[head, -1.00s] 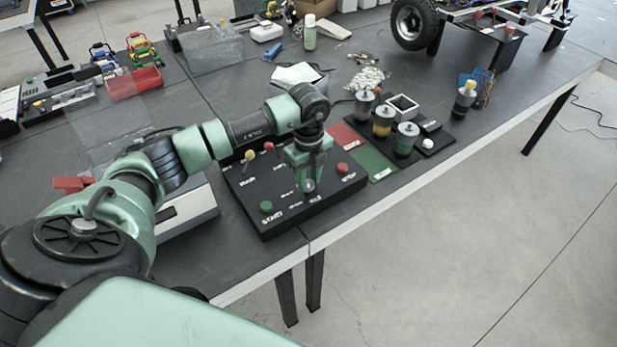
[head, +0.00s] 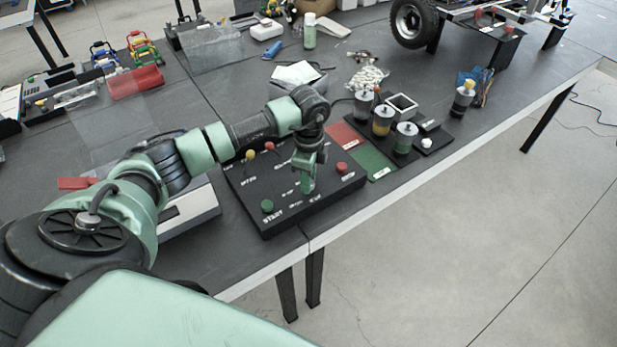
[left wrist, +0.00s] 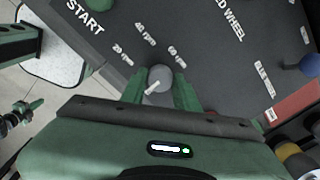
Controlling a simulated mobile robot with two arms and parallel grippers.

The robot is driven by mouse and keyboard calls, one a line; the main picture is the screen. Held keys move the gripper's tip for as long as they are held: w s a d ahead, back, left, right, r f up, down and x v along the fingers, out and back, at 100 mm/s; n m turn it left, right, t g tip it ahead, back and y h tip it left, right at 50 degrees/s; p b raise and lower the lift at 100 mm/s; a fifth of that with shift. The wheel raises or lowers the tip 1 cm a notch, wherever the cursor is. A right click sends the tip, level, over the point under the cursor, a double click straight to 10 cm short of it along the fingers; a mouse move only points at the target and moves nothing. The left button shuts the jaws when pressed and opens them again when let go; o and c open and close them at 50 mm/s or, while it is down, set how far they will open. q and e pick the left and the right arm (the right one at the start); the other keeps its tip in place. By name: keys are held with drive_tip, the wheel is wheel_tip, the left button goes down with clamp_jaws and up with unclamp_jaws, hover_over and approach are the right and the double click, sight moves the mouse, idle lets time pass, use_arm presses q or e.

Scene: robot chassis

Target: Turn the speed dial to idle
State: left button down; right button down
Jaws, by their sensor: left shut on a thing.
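The speed dial (left wrist: 160,78) is a grey round knob with a white pointer line, on a black control panel (head: 262,212). My left gripper (head: 308,186) points down at the panel's front part and hides the dial in the head view. In the left wrist view the left gripper (left wrist: 160,88) is shut on the dial, one green finger on each side. The pointer line slants to the lower left in that view. The labels 20 rpm, 40 rpm and 60 rpm show beyond the dial.
A green START button (head: 267,206) and a red STOP button (head: 343,168) flank the gripper on the panel. Levers with a yellow knob (head: 250,155) and a red knob (head: 269,147) stand behind. Red and green mats (head: 375,163) lie to the right, near the table's front edge.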

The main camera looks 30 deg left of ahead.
use_arm(q)
drive_tip(key=shift+w+a+r, duration=0.1)
drive_tip(key=shift+r, duration=0.05)
drive_tip(key=c, duration=1.1)
unclamp_jaws()
drive_tip(key=shift+o, duration=0.2)
wheel_tip(320, 180, up, 8)
drive_tip(key=shift+f+b, duration=0.15)
drive_tip(key=shift+b, duration=0.65)
